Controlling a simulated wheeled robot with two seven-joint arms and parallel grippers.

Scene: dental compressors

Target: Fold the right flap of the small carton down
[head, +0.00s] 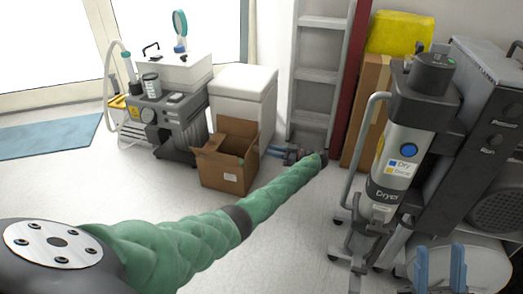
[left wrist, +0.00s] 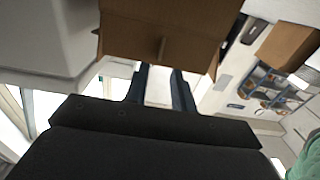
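The small brown carton (head: 228,165) stands open on the floor in the head view, in front of a white cabinet. A flap (head: 213,143) tilts at its front left. Its right side (head: 251,160) faces my left gripper; I cannot clearly tell the right flap from the wall. My left gripper (head: 272,151) is just right of the carton, its blue fingers pointing at it. The left wrist view shows these fingers (left wrist: 159,70) apart and empty, with brown cardboard (left wrist: 160,38) just beyond; contact is unclear. My right gripper (head: 439,262) is open and empty at the lower right.
A grey compressor unit (head: 173,120) stands left of the carton, the white cabinet (head: 243,97) behind it. A grey ladder (head: 318,75) and tall carton (head: 370,105) stand behind my left gripper. A dryer unit (head: 402,150) fills the right. Floor in front is clear.

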